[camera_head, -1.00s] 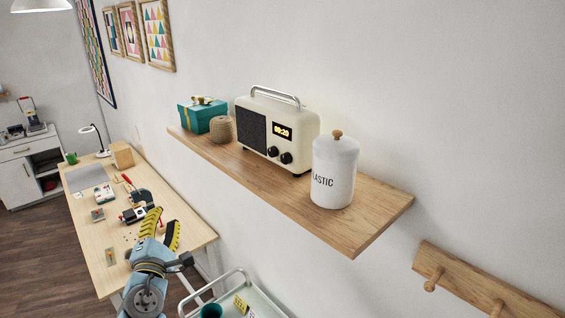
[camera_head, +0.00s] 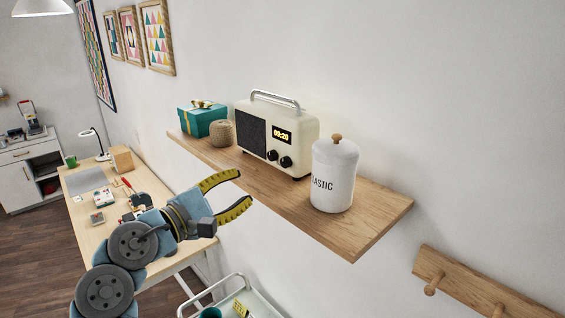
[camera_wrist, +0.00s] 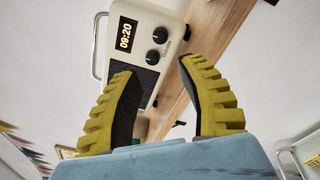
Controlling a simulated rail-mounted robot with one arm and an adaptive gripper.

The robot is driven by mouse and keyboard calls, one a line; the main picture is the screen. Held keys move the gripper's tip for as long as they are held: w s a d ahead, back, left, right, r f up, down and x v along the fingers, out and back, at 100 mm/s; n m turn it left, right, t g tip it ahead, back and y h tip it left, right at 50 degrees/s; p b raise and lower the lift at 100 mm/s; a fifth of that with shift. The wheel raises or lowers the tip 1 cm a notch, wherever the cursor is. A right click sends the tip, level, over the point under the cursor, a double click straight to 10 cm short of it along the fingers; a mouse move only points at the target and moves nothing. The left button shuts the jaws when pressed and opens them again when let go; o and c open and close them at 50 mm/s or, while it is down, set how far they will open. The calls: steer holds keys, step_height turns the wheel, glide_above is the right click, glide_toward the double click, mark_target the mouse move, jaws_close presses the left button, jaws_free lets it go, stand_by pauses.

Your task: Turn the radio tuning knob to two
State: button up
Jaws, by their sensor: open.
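A cream radio (camera_head: 297,125) with a silver handle, dark speaker grille and lit display reading 09:20 stands on a wooden shelf (camera_head: 365,215). Two black knobs sit below the display: a left knob (camera_head: 272,155) and a right knob (camera_head: 286,161). In the wrist view the radio (camera_wrist: 150,15) appears turned, with one knob (camera_wrist: 160,35) near the display and the other knob (camera_wrist: 152,57) closer to my fingers. Which is the tuning knob I cannot tell. My gripper (camera_head: 245,188) is open and empty, in front of and below the shelf edge, pointing toward the radio. Knob markings are too small to read.
A white lidded canister (camera_head: 334,175) stands right of the radio. A twine ball (camera_head: 221,132) and a teal gift box (camera_head: 199,118) stand to its left. A worktable (camera_head: 90,215) with tools and a white cart (camera_head: 255,295) are below. Air before the radio is clear.

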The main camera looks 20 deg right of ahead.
mark_target(284, 164)
steer(key=p+x, duration=0.3)
steer(key=x, duration=1.1)
jaws_close()
